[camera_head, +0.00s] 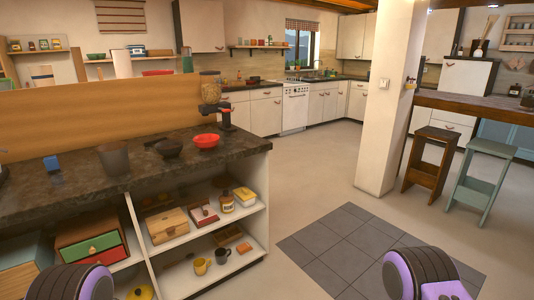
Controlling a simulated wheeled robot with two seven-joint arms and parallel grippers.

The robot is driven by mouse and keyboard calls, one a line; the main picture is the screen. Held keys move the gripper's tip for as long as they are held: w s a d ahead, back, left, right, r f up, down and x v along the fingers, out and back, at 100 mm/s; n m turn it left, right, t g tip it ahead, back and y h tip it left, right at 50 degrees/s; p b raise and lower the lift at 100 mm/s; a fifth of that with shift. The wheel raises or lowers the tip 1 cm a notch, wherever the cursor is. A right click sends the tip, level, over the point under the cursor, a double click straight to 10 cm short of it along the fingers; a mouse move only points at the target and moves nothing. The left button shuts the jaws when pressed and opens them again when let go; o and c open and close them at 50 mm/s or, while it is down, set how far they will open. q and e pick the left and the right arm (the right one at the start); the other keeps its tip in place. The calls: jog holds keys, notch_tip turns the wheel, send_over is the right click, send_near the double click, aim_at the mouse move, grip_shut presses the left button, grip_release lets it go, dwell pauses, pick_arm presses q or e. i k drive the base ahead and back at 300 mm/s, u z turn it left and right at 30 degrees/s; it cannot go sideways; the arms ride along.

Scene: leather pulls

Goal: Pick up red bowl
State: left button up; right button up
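A small red bowl (207,141) stands upright on the dark stone counter (75,190), near its right end. A dark bowl (168,148) is just to its left. Only rounded purple and black parts of my two arms show, at the bottom left and bottom right of the head view. Both are well in front of and below the red bowl and apart from it. Neither gripper's fingers are in view.
Open shelves below hold boxes, a jar and mugs. The floor right of the counter is clear. Two stools (432,160) (480,180) stand at the far right.

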aim_at(207, 144)
jog(key=z, duration=0.7)
jog(key=i, duration=1.55)
jog(key=u, duration=0.9)
jog(key=i, duration=0.85)
jog(key=u, duration=0.75)
